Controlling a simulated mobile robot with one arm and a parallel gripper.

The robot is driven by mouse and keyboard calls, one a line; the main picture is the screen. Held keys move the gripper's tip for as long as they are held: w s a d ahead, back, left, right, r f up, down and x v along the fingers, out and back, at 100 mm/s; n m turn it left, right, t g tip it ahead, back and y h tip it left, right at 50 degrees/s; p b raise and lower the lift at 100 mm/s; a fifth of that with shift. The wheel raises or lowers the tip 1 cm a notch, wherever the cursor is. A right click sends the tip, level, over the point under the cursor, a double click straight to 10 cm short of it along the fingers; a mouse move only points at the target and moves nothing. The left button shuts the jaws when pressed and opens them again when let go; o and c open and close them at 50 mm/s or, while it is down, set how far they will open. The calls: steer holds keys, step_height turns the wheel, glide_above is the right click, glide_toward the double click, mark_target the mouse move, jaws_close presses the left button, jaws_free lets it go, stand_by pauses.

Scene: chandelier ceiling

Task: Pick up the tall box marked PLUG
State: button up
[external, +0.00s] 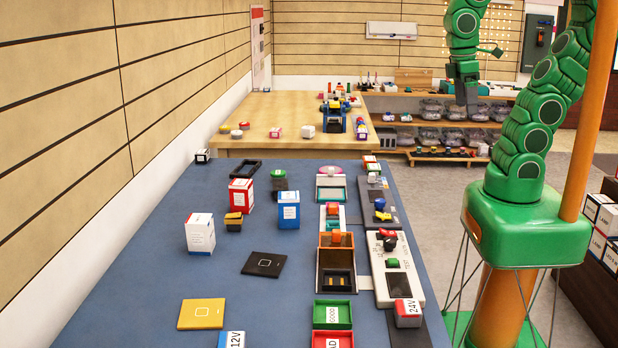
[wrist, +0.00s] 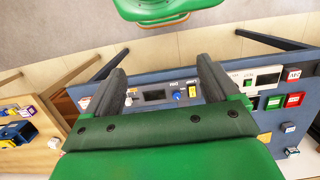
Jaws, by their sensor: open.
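Several upright boxes stand on the blue table (external: 135,262) in the external view: a tall white box (external: 200,234), a red and white box (external: 241,196) and a blue and white box (external: 288,211). Their labels are too small to read, so I cannot tell which says PLUG. My gripper (external: 467,92) hangs at the upper right, pointing down, off to the right of the table and far from the boxes. In the wrist view my gripper (wrist: 158,82) is open with nothing between its fingers; none of these boxes can be made out there.
A black tile (external: 264,264) and a yellow tile (external: 201,314) lie flat near the boxes. Green (external: 333,314) and red trays, an orange open box (external: 336,270) and a white control panel (external: 396,268) line the right side. A wooden table (external: 280,115) adjoins behind.

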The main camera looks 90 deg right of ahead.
steer(key=w+a+r+m+g+y, duration=0.1)
steer(key=w+a+r+m+y, duration=0.15)
steer(key=w, duration=0.45)
steer(key=w+a+r+m+y, duration=0.15)
steer(key=w+a, duration=0.25)
steer(key=w, duration=0.4)
steer(key=w+a+r+m+g+y, duration=0.1)
steer(key=w+a+r+m+y, duration=0.15)
steer(key=w, duration=0.45)
steer(key=w+d+f+m+t+y, duration=0.1)
steer(key=w+d+f+m+y, duration=0.15)
steer(key=w, duration=0.55)
steer(key=w+d+f+m+t+y, duration=0.1)
steer(key=w+d+m+y, duration=0.2)
steer(key=w, duration=0.5)
steer(key=w+d+f+m+y, duration=0.1)
steer(key=w+d+f+m, duration=0.1)
steer(key=w+m, duration=0.45)
steer(key=n, duration=0.2)
glide_toward(289, 211)
steer(key=shift+s+a+f+m+t, duration=0.2)
steer(key=shift+s+a+m+t, duration=0.1)
steer(key=shift+a, duration=0.15)
steer(key=shift+y, duration=0.3)
steer(key=shift+x, duration=3.9)
steer(key=shift+f, duration=0.15)
steer(key=c, duration=1.1)
